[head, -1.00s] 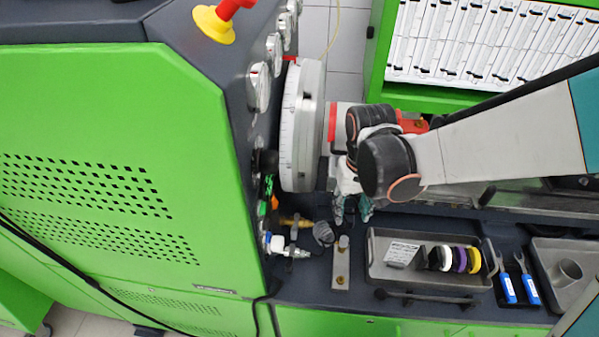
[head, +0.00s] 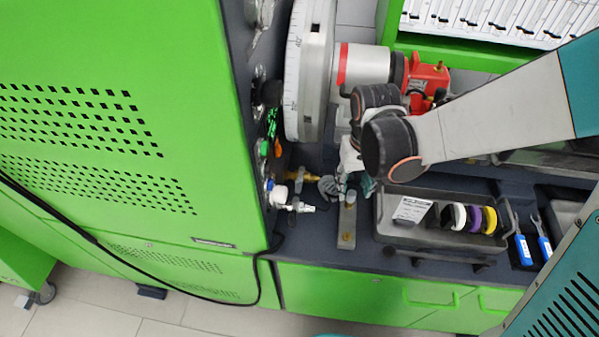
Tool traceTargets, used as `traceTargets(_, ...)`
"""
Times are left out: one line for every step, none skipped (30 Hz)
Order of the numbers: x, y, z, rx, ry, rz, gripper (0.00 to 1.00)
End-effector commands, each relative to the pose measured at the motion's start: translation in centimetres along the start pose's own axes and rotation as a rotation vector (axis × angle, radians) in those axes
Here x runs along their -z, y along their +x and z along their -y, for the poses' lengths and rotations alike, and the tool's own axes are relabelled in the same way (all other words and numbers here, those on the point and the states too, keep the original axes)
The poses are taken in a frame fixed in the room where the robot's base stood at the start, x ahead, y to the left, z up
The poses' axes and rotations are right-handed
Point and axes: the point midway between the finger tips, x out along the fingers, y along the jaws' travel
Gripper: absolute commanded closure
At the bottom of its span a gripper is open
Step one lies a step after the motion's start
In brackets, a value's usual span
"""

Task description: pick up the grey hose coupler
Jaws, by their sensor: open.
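The grey hose coupler (head: 329,188) is a small ribbed grey piece on the dark bench, between the brass and white fittings and a small upright metal plate. My gripper (head: 355,188) points down just to the right of the coupler, with its fingers open. One finger overlaps or nearly meets the coupler's right side in the picture. I cannot tell whether they touch. My wrist hides part of the bench behind the fingers.
A grey tray (head: 430,238) with coloured rings is right. A large dial (head: 305,70) rises behind.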

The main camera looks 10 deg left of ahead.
Motion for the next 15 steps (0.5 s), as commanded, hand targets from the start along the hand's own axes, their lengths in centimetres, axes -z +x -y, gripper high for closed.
traceTargets(0.0, 1.0, 0.1, 0.0, -0.001, 0.0, 0.57)
traceTargets(0.0, 1.4, 0.1, 0.0, -0.001, 0.0, 0.57)
traceTargets(-0.1, 2.0, 0.1, 0.0, -0.001, 0.0, 0.57)
traceTargets(-0.1, 2.5, 0.2, 0.0, -0.001, 0.0, 0.57)
traceTargets(-0.2, 2.9, 0.2, 0.0, -0.001, 0.0, 0.57)
traceTargets(-0.1, 3.4, 0.2, 0.0, -0.001, 0.0, 0.57)
traceTargets(-0.1, 3.8, 0.2, 0.0, -0.001, 0.0, 0.57)
traceTargets(-0.1, 4.0, 0.2, 0.0, -0.001, 0.0, 0.57)
traceTargets(-0.1, 4.3, 0.2, 0.0, -0.001, 0.0, 0.57)
traceTargets(-0.2, 4.4, 0.1, 0.0, -0.001, 0.0, 0.57)
traceTargets(-0.2, 4.5, 0.1, 0.0, -0.001, 0.0, 0.57)
traceTargets(-0.2, 4.4, 0.1, 0.0, -0.001, 0.0, 0.57)
traceTargets(-0.2, 4.4, 0.1, 0.0, -0.001, 0.0, 0.57)
traceTargets(-0.2, 4.3, 0.1, 0.0, -0.001, 0.0, 0.57)
traceTargets(-0.2, 4.3, 0.1, 0.0, 0.0, 0.0, 0.57)
